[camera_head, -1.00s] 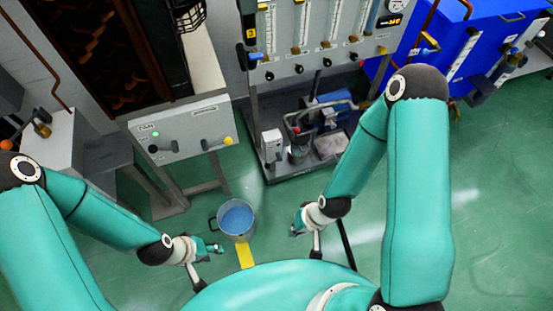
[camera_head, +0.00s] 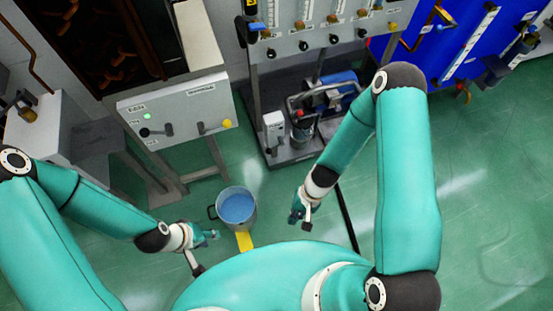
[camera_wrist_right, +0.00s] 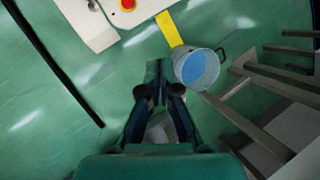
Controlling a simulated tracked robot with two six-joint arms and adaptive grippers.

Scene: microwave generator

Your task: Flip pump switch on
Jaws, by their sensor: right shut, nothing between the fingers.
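A grey control panel (camera_head: 177,113) faces me at the left in the head view. The labels are too small to read, so I cannot tell which control is the pump switch. My left gripper (camera_head: 211,236) is low beside the bucket, its jaws unclear. My right gripper (camera_head: 294,218) is low right of the bucket, away from the panel; in the right wrist view (camera_wrist_right: 158,90) it is shut and empty.
A metal bucket of blue liquid (camera_head: 237,208) stands on the floor by a yellow strip (camera_head: 244,241). A rack of flow meters (camera_head: 323,35) stands behind the pump, with a blue cabinet (camera_head: 450,45) at the right. Green floor is open at the right.

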